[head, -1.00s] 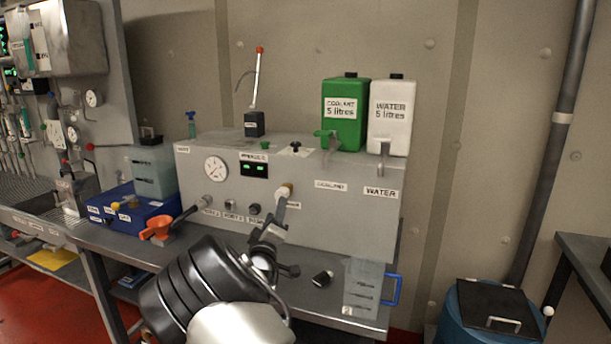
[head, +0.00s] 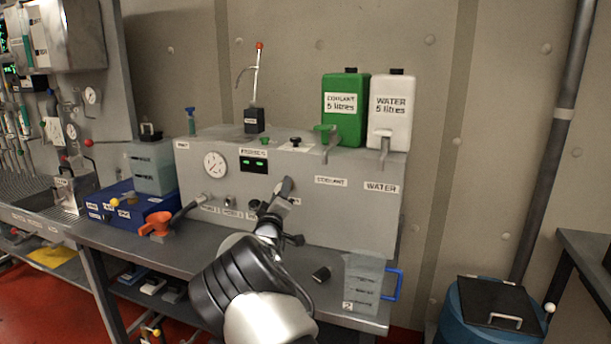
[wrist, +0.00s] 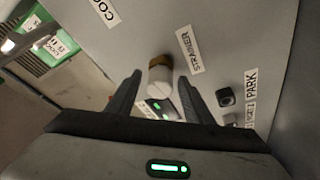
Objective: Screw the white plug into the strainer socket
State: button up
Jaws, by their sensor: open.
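The white plug (wrist: 160,95) sits at the brass strainer socket (wrist: 159,62) beside the STRAINER label (wrist: 190,51) in the wrist view. I cannot tell how deep it sits. My gripper (wrist: 160,76) is open, with one finger on each side of the plug and visible gaps between. In the head view, my gripper (head: 284,187) is at the front panel of the grey cabinet (head: 345,225) and hides the plug and socket.
A dark knob or socket (wrist: 225,97) is near the PARK label (wrist: 250,82). A small black object (head: 321,274) and a clear jug (head: 362,280) with a blue handle are on the bench. Green and white tanks stand on the cabinet.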

grip_shut()
jog(key=shift+b, duration=0.3)
jog(key=shift+f+m, duration=0.1)
jog(key=shift+m, duration=0.2)
jog(key=shift+a+m+t+h+b, duration=0.15)
jog(key=shift+m+h+b, duration=0.35)
jog(key=shift+m+b, duration=0.95)
jog(key=shift+d+m+t+h+b, duration=0.1)
jog(key=shift+m+t+h+b, duration=0.3)
jog(key=shift+m+b, duration=1)
jog(key=shift+b, duration=0.55)
jog(key=shift+m+h, duration=0.3)
jog(key=shift+m, duration=0.05)
jog(key=shift+m+b, duration=0.3)
jog(key=shift+b, duration=0.3)
